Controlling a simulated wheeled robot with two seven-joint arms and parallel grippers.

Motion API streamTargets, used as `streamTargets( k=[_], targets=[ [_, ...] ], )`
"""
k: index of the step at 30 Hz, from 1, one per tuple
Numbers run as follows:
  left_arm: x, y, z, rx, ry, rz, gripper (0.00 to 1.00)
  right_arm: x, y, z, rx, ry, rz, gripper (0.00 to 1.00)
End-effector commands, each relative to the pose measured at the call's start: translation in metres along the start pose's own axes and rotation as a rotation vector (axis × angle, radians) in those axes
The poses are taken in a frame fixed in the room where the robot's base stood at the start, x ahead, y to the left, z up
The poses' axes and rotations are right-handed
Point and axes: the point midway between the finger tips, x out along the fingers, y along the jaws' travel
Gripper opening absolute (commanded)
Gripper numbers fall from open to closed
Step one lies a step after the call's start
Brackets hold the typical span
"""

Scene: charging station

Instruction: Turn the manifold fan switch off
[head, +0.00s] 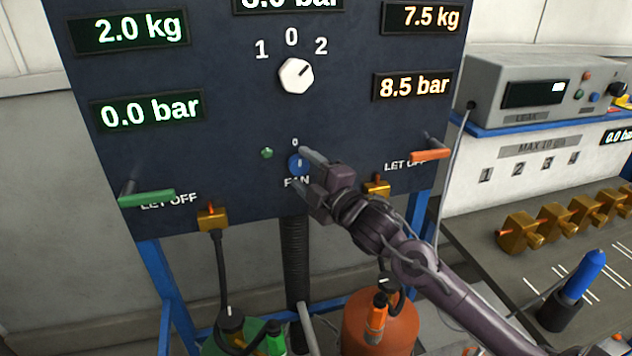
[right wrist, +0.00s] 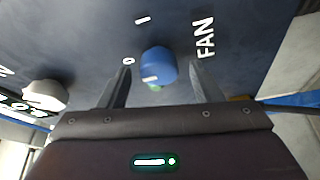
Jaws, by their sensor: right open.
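The blue fan switch (head: 296,164) is a small round knob on the dark panel, above the FAN label. A 0 is printed above it. In the right wrist view the knob (right wrist: 161,62) sits between my fingertips, with the 0 to its left and a 1 mark above it. A short white mark on the knob appears upright in the head view, roughly in line with the 0. My right gripper (head: 306,172) is open, its fingers on either side of the knob; contact is not clear. My left gripper is not in view.
A small green lamp (head: 266,153) is left of the knob, and a white selector (head: 296,76) is above. A green lever (head: 147,197) and an orange lever (head: 430,154) stick out at the panel sides. Hoses and an orange cylinder (head: 398,330) stand below.

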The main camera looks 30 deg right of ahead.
Motion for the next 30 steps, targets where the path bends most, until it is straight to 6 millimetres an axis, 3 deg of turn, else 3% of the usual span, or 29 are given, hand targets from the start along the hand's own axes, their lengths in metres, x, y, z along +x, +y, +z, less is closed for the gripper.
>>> streamTargets(
  k=[6,13,30],
  targets=[
    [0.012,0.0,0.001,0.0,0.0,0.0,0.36,-0.033,-0.004,0.0,-0.001,0.0,-0.004,0.59],
    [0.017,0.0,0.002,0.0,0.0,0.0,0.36,-0.058,-0.003,0.0,0.0,0.001,-0.002,0.59],
    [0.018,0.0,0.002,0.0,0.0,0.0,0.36,-0.066,-0.001,-0.001,-0.001,0.001,-0.001,0.59]
  ],
)
